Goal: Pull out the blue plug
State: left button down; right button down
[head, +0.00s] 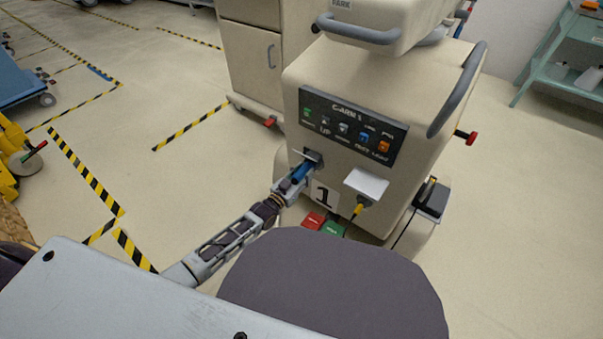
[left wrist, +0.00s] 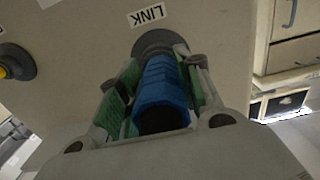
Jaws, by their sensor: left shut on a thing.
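The blue plug (head: 301,171) sits at a dark socket on the front of the beige cart (head: 330,75), below the button panel. My left gripper (head: 297,177) reaches in from the left and is shut on the plug. In the left wrist view the blue plug (left wrist: 161,88) lies between the two green-padded fingers of my left gripper (left wrist: 160,85). Its far end meets a round grey socket (left wrist: 158,40) under a label reading LINK. Whether the plug is fully seated cannot be told. My right gripper is not in view.
A yellow plug (head: 360,206) with a black cable is on the same cart face, under a white flap (head: 366,184). Red (head: 313,220) and green (head: 333,229) pedals are at the cart's foot. Open floor lies to the left.

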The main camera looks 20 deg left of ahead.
aim_at(295, 182)
pick_arm(q)
jog(key=shift+s+d+r+p, duration=0.2)
jog(key=shift+d+r+p, duration=0.1)
jog(key=shift+r+p, duration=0.2)
jog(key=shift+p+v, duration=0.35)
jog(key=shift+v, duration=0.5)
jog(key=shift+s+a, duration=0.3)
jog(key=shift+s+p, duration=0.15)
jog(key=shift+p, duration=0.15)
jog(key=shift+s+a+f, duration=0.15)
jog(key=shift+s+a, duration=0.15)
jog(key=shift+s, duration=0.2)
jog(key=shift+s+a+p, duration=0.15)
jog(key=shift+s+p, duration=0.25)
jog(key=shift+p, duration=0.05)
jog(key=shift+f, duration=0.1)
